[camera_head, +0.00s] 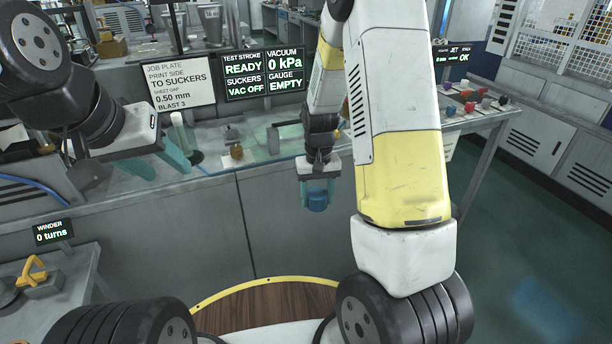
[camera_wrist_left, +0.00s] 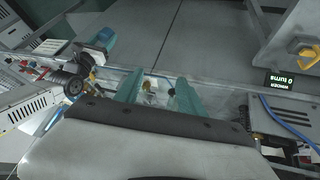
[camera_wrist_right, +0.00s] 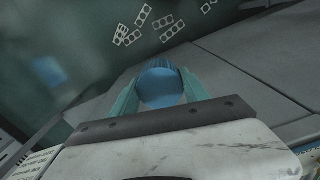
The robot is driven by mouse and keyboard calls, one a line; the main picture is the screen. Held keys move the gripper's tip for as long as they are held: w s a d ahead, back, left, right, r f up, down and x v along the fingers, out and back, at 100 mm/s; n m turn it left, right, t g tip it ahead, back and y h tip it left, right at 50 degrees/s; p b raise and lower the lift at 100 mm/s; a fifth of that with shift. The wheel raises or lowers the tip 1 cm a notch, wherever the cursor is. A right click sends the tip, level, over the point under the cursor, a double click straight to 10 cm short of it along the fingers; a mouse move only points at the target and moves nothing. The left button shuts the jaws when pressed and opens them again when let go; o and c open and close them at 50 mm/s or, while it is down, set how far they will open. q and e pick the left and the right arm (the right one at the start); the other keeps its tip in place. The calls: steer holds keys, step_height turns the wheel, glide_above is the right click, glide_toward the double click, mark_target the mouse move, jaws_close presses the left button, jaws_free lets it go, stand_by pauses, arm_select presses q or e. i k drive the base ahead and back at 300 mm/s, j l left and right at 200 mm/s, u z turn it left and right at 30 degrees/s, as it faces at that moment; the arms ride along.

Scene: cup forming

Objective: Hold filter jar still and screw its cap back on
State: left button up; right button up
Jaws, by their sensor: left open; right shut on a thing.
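My right gripper (camera_head: 317,196) is shut on a round blue cap (camera_head: 317,203), held in front of the bench edge. The right wrist view shows the blue cap (camera_wrist_right: 160,86) between the teal fingers. My left gripper (camera_head: 160,164) is open with nothing between its fingers, over the bench's front edge at the left. I cannot make out the filter jar for certain.
A pale upright tube on a dark base (camera_head: 179,127) stands behind my left gripper. Job plate sign (camera_head: 180,85) and readout screens (camera_head: 263,75) stand at the back. A side table (camera_head: 465,118) with small coloured parts is at the right. The winder screen (camera_head: 53,232) is at the lower left.

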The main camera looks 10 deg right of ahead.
mark_target(184, 136)
steer(key=l+u, duration=0.15)
steer(key=l, duration=0.45)
steer(key=l+u, duration=0.2)
steer(key=l, duration=0.4)
steer(key=k+l+u, duration=0.15)
steer(key=l, duration=0.45)
